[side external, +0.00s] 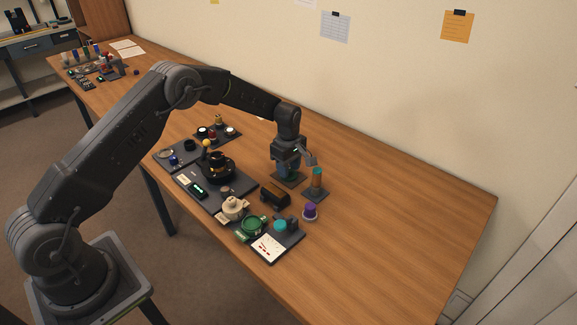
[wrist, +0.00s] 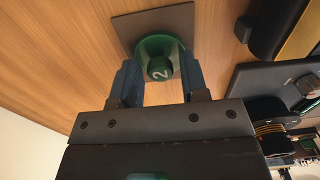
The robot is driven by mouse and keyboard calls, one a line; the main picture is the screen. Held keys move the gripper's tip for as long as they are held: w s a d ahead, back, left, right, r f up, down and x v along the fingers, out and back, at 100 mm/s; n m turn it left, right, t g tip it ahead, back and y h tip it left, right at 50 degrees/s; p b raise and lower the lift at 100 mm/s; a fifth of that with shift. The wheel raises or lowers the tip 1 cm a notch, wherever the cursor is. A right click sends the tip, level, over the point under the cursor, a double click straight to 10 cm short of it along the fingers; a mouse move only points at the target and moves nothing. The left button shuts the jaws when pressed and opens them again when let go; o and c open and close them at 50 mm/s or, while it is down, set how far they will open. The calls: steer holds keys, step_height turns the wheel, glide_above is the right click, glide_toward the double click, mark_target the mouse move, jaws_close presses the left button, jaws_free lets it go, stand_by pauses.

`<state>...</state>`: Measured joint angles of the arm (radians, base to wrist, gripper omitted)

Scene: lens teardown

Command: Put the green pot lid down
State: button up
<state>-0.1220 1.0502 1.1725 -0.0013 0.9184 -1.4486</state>
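The green pot lid (wrist: 160,45) has a round knob marked 2 and lies between my gripper's two blue-padded fingers in the wrist view. My gripper (wrist: 158,72) has a finger against each side of the lid, with no clear gap, and looks shut on it. In the side view my gripper (side external: 287,172) points down low over a dark square plate (side external: 296,183), and its fingers mostly hide the lid. The same plate (wrist: 186,17) shows behind the lid in the wrist view. I cannot tell whether the lid touches the plate.
A post with a teal top (side external: 317,180) stands close on the right. A dark block (side external: 274,194) and a purple-capped jar (side external: 310,211) are nearer the front. A dark tray (side external: 217,201) with a black lens part (side external: 216,170) lies left. The table's right side is clear.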

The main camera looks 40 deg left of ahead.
steer(key=shift+o, duration=0.7)
steer(key=s+d+r+m+t, duration=0.1)
steer(key=s+r+m, duration=0.15)
steer(key=r, duration=0.85)
steer(key=s+d+r+m, duration=0.15)
steer(key=s+r, duration=0.25)
steer(key=r, duration=0.8)
steer(key=s+d+r+m+t, duration=0.2)
steer(key=s+r+m, duration=0.25)
steer(key=s, duration=0.55)
steer(key=s+d+r+m+t, duration=0.1)
steer(key=s+r+m, duration=0.35)
steer(key=s, duration=0.45)
steer(key=s+d+f+m+t, duration=0.1)
steer(key=s+f+m, duration=0.3)
steer(key=s, duration=0.6)
steer(key=shift+s+d+m+t, duration=0.2)
steer(key=shift+s+m+t, duration=0.15)
steer(key=shift+m, duration=0.15)
